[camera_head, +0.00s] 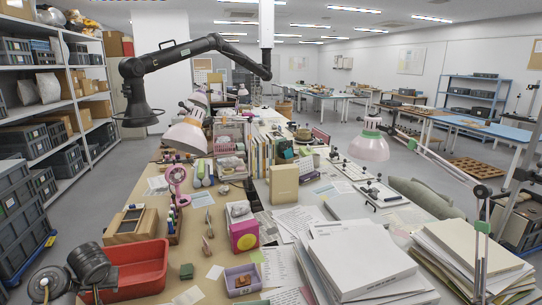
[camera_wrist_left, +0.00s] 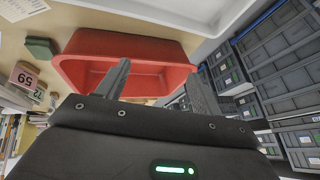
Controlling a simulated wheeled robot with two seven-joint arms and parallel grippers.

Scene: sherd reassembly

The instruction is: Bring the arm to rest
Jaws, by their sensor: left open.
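My left arm's dark links (camera_head: 90,265) show at the lower left of the head view, over the near left corner of the table by the red tray (camera_head: 150,248). In the left wrist view, my left gripper (camera_wrist_left: 158,70) is open, its two dark fingers wide apart with nothing between them. The red tray also shows in that view (camera_wrist_left: 130,42), behind the fingers. I cannot tell the exact gap between fingers and tray. My right gripper is in neither view.
A wooden box (camera_head: 130,226), a small green block (camera_head: 186,271), a pink box (camera_head: 244,236) and a purple tray (camera_head: 241,281) stand near the red tray. Paper stacks (camera_head: 360,262) fill the front right. Dark crates (camera_head: 20,225) stand left of the table, across a floor gap.

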